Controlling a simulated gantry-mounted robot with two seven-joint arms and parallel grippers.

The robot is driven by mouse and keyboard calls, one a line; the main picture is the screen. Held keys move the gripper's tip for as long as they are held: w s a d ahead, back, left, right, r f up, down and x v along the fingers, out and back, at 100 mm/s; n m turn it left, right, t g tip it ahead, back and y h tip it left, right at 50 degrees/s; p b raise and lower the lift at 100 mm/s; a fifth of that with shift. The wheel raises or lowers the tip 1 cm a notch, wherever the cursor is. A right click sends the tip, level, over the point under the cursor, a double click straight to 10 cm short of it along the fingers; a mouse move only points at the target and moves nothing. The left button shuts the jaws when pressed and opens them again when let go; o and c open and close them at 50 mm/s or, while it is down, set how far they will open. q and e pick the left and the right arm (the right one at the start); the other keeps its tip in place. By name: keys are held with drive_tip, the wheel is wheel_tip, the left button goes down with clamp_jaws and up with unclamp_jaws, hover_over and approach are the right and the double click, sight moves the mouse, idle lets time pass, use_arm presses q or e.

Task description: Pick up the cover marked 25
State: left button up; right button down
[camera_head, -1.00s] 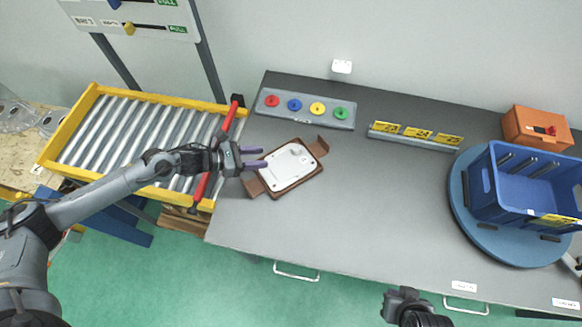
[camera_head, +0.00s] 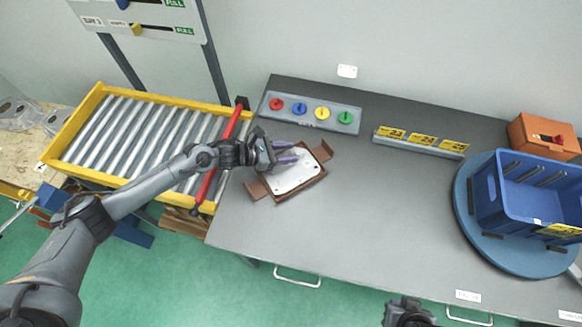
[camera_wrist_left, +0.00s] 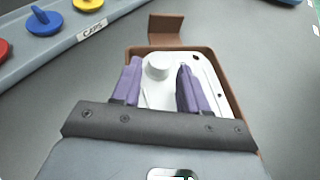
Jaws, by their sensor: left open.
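A pale cover (camera_head: 291,173) lies flat in a brown tray-like holder (camera_head: 257,190) on the grey table. In the left wrist view, the cover (camera_wrist_left: 206,75) has a raised round boss (camera_wrist_left: 158,67) and small holes along its edge. No number can be read on it. My left gripper (camera_head: 287,153) is over the far part of the cover. Its purple fingers (camera_wrist_left: 163,85) are open, on either side of the boss, with a gap to it. I cannot tell whether they touch the cover. The right gripper (camera_head: 408,312) shows only partly at the bottom edge.
A grey strip (camera_head: 311,111) with red, blue, yellow and green knobs lies behind the holder. Yellow number signs (camera_head: 422,140) stand further right. A blue bin (camera_head: 529,199) sits on a blue turntable. A roller conveyor (camera_head: 140,139) is at left. The middle of the table is clear.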

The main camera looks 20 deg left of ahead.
use_arm(q)
drive_tip(key=shift+x, duration=0.9)
clamp_jaws()
drive_tip(key=shift+r, duration=0.15)
